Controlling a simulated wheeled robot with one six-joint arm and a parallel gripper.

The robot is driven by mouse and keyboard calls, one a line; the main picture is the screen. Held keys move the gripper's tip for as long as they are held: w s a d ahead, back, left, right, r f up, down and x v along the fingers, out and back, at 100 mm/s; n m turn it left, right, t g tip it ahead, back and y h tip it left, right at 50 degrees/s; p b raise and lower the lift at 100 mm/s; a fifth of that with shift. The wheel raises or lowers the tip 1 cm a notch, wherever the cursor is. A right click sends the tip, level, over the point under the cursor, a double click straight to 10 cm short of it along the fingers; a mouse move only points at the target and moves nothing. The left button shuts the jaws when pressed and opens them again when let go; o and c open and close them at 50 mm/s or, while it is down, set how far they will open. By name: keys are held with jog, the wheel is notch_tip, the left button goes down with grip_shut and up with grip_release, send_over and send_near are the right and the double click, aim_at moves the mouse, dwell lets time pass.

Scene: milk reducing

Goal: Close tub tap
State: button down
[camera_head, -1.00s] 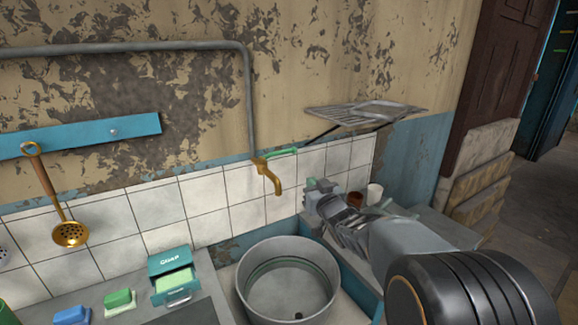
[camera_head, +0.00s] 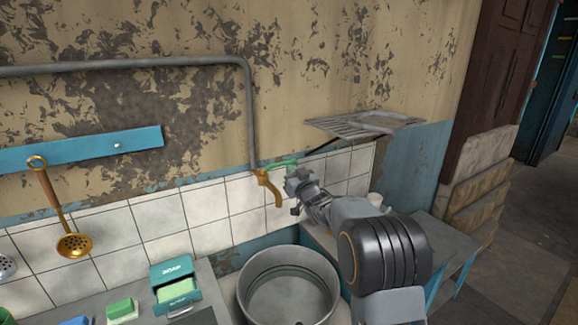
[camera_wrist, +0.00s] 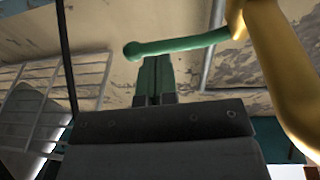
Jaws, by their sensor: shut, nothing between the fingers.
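The brass tap (camera_head: 268,186) sticks out from the pipe on the tiled wall, above the round metal tub (camera_head: 288,292). Its green handle (camera_head: 283,163) points to the right from the tap's top. My gripper (camera_head: 292,178) is beside the tap, just right of the spout and close below the handle's free end. In the wrist view the shut green fingers (camera_wrist: 153,72) point up near the handle's rounded tip (camera_wrist: 133,51), and the brass spout (camera_wrist: 275,65) is at the right. Whether the fingers touch the handle I cannot tell. The gripper holds nothing.
A wire rack (camera_head: 362,123) juts from the wall above my arm; it also shows in the wrist view (camera_wrist: 62,85). A teal soap box (camera_head: 175,285) and a green-topped sponge (camera_head: 122,310) are on the counter left of the tub. A ladle (camera_head: 70,235) hangs at left.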

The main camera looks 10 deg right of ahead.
aim_at(286, 163)
jog(key=shift+x, duration=0.9)
jog(key=shift+w+a+r+b, duration=0.15)
jog(key=shift+w+r+b, duration=0.25)
jog(key=shift+w, duration=0.15)
